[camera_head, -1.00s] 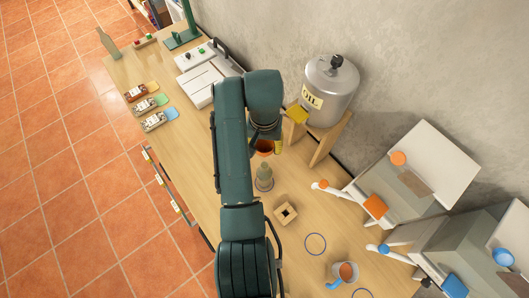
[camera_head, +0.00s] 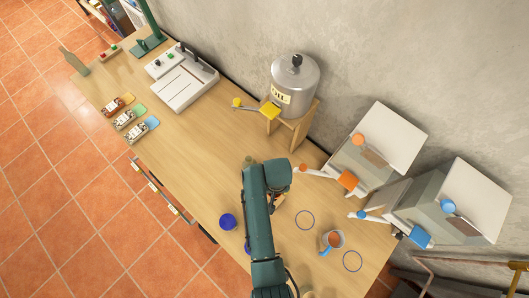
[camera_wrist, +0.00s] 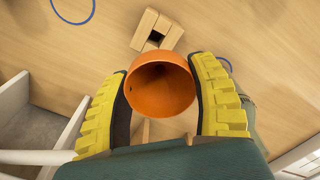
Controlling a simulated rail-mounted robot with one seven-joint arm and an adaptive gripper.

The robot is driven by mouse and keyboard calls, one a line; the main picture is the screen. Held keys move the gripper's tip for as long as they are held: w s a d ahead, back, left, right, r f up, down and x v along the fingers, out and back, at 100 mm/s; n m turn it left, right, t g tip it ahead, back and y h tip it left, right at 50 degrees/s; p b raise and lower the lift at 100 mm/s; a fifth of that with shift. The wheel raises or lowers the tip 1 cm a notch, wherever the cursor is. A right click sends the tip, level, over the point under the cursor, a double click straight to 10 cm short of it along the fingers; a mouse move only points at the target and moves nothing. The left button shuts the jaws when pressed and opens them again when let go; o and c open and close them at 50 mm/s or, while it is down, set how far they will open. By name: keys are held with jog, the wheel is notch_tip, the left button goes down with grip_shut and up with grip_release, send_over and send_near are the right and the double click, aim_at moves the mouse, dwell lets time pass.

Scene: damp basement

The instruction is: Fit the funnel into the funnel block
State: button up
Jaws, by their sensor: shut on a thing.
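The orange funnel (camera_wrist: 160,86) is between the two yellow fingers of my gripper (camera_wrist: 162,72) in the wrist view, its wide round mouth facing the camera. The gripper is shut on it. The funnel block, a pale wooden block with a dark square hole (camera_wrist: 167,28), lies just beyond the funnel at the top of the wrist view. The funnel overlaps it in the picture only slightly, and its lower end is hidden. In the head view my arm covers the gripper and the funnel, and most of the block.
Two grey-white dispensers (camera_head: 383,140) stand along the wall. An oil tank (camera_head: 296,80) sits on a wooden stand. A blue disc (camera_head: 228,222) is left of my arm.

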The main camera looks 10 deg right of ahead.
jog(key=shift+s+d+r, duration=0.2)
jog(key=shift+s, duration=0.2)
jog(key=shift+w+f, duration=0.1)
jog(key=shift+p, duration=0.35)
jog(key=shift+f+b, duration=3.25)
jog(key=shift+f, duration=1)
jog(key=shift+f+b, duration=0.35)
jog(key=shift+f, duration=0.2)
jog(key=o, duration=1.3)
jog(key=shift+c, duration=0.2)
jog(key=shift+r, duration=0.1)
